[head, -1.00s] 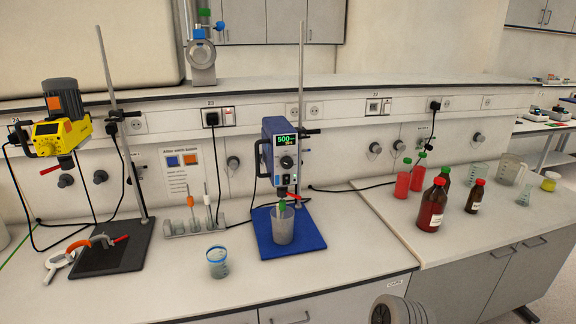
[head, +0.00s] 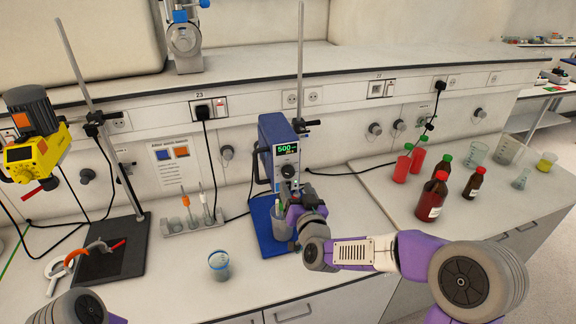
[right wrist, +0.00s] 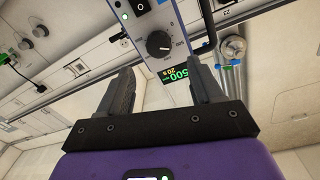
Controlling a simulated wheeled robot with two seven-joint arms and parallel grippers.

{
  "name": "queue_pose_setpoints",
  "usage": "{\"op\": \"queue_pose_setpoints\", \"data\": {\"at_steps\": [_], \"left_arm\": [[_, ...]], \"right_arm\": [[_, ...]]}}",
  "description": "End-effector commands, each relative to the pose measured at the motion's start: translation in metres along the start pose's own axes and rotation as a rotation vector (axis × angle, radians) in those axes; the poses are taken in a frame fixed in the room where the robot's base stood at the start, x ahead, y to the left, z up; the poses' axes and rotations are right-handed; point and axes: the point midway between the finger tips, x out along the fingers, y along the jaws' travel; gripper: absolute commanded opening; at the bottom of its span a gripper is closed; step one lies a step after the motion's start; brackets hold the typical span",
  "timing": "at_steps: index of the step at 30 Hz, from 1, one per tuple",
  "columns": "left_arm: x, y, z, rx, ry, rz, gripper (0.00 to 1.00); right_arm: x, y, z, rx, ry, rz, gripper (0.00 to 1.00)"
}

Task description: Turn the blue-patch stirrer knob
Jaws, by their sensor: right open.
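The blue stirrer (head: 277,140) is clamped to an upright rod and shows a green 500 on its display. Its dark round knob (head: 289,171) sits on the front, below the display. In the right wrist view the stirrer appears upside down, and the knob (right wrist: 159,43) has a white pointer line and a printed scale. My right gripper (head: 291,188) is in front of the stirrer's lower front. In the right wrist view the open fingers (right wrist: 161,72) point at the panel, with the knob beyond and between them, apart from both. My left gripper is out of view.
A yellow stirrer (head: 32,150) is at the left. A small beaker (head: 219,265) stands on the bench. Red and brown bottles (head: 432,197) stand at the right.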

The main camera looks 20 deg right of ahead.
Motion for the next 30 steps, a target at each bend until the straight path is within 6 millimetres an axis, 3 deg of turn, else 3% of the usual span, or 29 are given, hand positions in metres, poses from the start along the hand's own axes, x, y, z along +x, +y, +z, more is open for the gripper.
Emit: {"op": "queue_pose_setpoints", "data": {"at_steps": [13,26,30], "left_arm": [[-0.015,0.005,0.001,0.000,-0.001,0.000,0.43],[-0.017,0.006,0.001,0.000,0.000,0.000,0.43],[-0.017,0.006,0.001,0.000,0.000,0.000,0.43]], "right_arm": [[0.060,0.000,0.002,0.003,-0.004,0.000,0.65],[0.071,0.000,0.003,0.001,-0.006,-0.001,0.65],[0.071,0.000,0.003,0.001,-0.006,0.000,0.47]]}}
